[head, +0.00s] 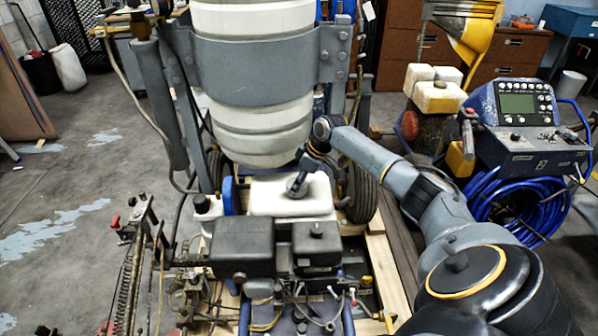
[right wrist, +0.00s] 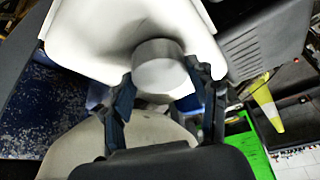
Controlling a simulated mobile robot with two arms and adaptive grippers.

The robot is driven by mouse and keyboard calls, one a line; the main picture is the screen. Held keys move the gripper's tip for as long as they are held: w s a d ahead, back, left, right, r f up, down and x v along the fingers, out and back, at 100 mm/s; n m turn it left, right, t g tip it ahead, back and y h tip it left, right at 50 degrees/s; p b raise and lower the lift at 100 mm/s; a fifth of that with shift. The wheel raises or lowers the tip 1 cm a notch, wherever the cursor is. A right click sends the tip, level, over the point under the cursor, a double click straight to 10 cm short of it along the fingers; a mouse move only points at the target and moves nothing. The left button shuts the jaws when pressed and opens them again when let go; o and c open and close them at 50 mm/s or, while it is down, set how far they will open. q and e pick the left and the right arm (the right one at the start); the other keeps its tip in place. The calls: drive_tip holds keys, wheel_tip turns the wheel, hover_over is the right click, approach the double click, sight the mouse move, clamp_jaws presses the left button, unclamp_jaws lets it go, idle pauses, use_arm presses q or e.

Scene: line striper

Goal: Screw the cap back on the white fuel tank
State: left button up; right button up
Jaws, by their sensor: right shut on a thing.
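The white fuel tank (head: 262,196) sits in the middle of the machine, below the large white striped tank. My right arm reaches in from the right, and my right gripper (head: 299,186) is over the top of the fuel tank. In the right wrist view, a round grey cap (right wrist: 159,65) is between the two dark fingers of the right gripper (right wrist: 166,82), which is shut on it. The cap shows against the white tank surface (right wrist: 88,38). I cannot tell whether it touches the neck or is threaded. My left gripper is not in view.
The large white tank (head: 250,124) with its grey band stands just behind the fuel tank. Black engine boxes (head: 243,247) lie in front of it. A blue control box (head: 520,125) and coiled blue hose (head: 520,205) are at right. Open floor is at left.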

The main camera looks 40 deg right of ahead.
drive_tip(key=shift+f, duration=0.15)
drive_tip(key=shift+p, duration=0.5)
drive_tip(key=m+p, duration=0.1)
drive_tip(key=p, duration=0.1)
drive_tip(key=m+h+p, duration=0.1)
drive_tip(key=p, duration=0.1)
drive_tip(key=shift+r+m, duration=0.3)
drive_tip(key=shift+f+m+p, duration=0.15)
drive_tip(key=shift+m+p, duration=0.25)
drive_tip(key=shift+p, duration=0.15)
drive_tip(key=shift+f+t, duration=0.1)
drive_tip(key=shift+t, duration=0.2)
